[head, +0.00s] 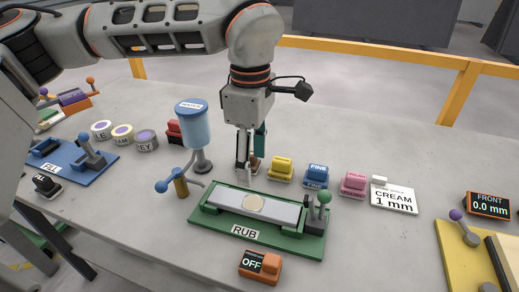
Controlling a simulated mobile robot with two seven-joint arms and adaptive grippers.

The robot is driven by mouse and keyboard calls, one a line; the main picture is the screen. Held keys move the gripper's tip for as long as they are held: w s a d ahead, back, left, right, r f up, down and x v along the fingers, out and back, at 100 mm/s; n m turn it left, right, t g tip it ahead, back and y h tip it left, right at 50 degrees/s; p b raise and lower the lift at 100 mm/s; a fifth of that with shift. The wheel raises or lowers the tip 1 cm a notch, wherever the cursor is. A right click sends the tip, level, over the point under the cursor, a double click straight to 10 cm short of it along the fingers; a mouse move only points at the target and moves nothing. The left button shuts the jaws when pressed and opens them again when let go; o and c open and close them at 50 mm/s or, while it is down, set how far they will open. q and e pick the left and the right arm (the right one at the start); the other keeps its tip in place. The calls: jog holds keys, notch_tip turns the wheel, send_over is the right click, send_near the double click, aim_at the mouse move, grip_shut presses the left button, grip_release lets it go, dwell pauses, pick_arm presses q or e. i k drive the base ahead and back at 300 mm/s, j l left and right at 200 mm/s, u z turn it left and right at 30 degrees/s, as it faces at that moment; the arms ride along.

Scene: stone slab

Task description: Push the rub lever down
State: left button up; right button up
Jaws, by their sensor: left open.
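The rub station is a green base (285,246) labelled RUB, with a long grey slab (229,199) carrying a pale round spot (254,206). The rub lever (324,199) stands at its right end, with a green ball knob on a short grey stem; it looks about upright. My left gripper (246,172) points down just behind the slab's back edge, left of the lever and apart from it. It is open, with no object clearly between its fingers. A teal and brown object behind it is partly hidden. My right gripper is not in view.
A small orange display (260,266) reading OFF sits in front. A blue water tank (193,130) and a blue-handled tap (175,185) stand left. Yellow (281,168), blue (316,176) and pink (353,184) blocks line the back.

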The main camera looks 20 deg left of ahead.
aim_at(324, 196)
jog(key=k, duration=1)
